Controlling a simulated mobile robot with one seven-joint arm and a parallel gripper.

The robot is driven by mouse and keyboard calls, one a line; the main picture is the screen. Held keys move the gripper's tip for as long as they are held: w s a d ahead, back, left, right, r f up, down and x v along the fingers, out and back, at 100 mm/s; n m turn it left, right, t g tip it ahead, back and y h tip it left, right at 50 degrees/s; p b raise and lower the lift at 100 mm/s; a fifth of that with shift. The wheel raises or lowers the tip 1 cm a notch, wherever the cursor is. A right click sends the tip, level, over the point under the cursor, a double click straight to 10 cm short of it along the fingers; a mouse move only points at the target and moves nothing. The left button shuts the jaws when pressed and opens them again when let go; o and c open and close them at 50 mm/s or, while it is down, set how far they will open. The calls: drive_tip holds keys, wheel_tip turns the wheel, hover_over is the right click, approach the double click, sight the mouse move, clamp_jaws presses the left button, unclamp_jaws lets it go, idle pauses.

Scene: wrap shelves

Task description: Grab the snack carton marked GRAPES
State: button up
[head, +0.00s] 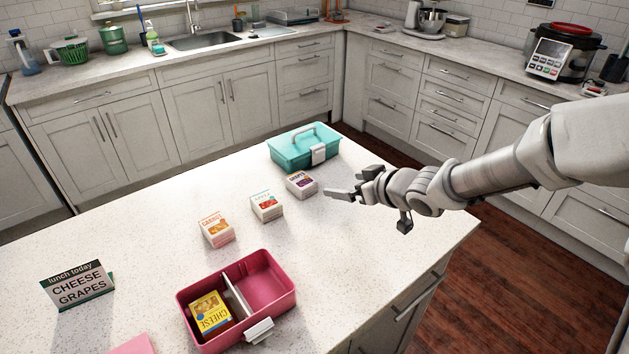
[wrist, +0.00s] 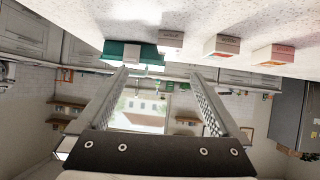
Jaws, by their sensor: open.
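The GRAPES carton (head: 301,187), white with a purple picture, stands on the white island counter just in front of the teal lunchbox. It appears to be the pale box (wrist: 171,40) beside the teal box in the upside-down wrist view, its label unreadable there. My gripper (head: 338,192) is just right of this carton in the head view, apart from it. The gripper also shows in the wrist view (wrist: 158,73), with its two fingers spread and nothing between them.
An apple carton (head: 266,207) and a CARROT carton (head: 216,229) stand to the left. The closed teal lunchbox (head: 304,148) is behind. An open pink lunchbox (head: 270,285) holds a CHEESE carton (head: 209,313); its right compartment is empty. A sign (head: 78,285) reads CHEESE GRAPES.

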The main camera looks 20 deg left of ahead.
sight(304, 182)
drive_tip(key=shift+g+y, duration=0.3)
drive_tip(key=shift+y, duration=0.1)
drive_tip(key=b+x, duration=0.1)
drive_tip(key=x, duration=0.3)
drive_tip(key=b+x, duration=0.1)
drive_tip(key=x, duration=0.4)
drive_tip(key=s+b+x, duration=0.1)
drive_tip(key=x, duration=0.3)
drive_tip(key=shift+w+a+f, duration=0.1)
drive_tip(key=shift+a+f, duration=0.05)
drive_tip(key=shift+a, duration=0.45)
drive_tip(key=shift+b+x, duration=0.3)
drive_tip(key=shift+x, duration=2.3)
drive_tip(key=shift+d, duration=0.1)
drive_tip(key=shift+c, duration=0.3)
drive_tip(key=c, duration=1.3)
